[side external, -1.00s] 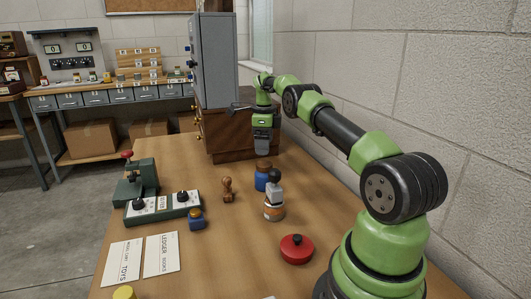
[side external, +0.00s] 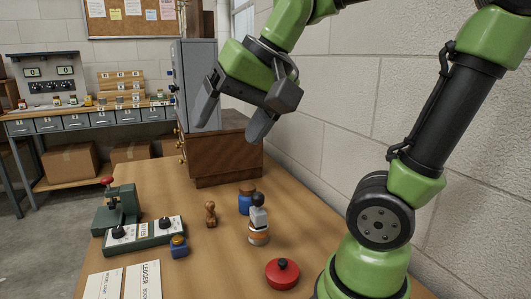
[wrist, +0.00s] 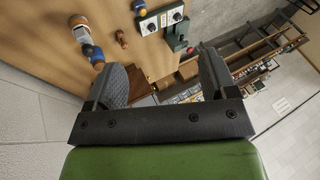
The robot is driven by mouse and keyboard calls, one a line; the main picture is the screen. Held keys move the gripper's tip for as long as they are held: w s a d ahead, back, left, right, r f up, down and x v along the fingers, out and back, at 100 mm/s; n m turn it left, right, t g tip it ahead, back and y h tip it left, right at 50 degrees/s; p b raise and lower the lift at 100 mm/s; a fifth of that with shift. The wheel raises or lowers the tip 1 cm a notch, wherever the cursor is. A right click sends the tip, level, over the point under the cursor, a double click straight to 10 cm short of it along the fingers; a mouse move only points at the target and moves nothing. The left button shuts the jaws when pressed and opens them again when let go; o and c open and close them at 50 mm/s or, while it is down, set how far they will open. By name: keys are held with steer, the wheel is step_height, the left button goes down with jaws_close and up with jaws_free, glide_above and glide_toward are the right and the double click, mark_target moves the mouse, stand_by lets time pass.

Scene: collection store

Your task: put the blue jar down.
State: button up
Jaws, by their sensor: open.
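A smaller blue jar with a yellowish lid (side external: 179,249) stands beside the green control box; I cannot tell which the task means. My gripper (side external: 232,122) is open and empty, high above the table's far part, clear of both jars. In the wrist view, the brown-lidded jar (wrist: 93,53) is left of and beyond my open gripper (wrist: 163,82), near the left finger in the picture but apart from it in depth.
A green control box (side external: 145,234) and press (side external: 117,209) line the left edge. A brown wooden cabinet (side external: 225,160) blocks the back. Bare table lies between.

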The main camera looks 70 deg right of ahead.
steer(key=s+a+f+n+t+y, duration=0.1)
steer(key=s+a+f+n, duration=0.1)
steer(key=s, duration=0.4)
steer(key=shift+a+f+n, duration=0.3)
steer(key=shift+f+n, duration=0.35)
steer(key=shift+n, duration=0.45)
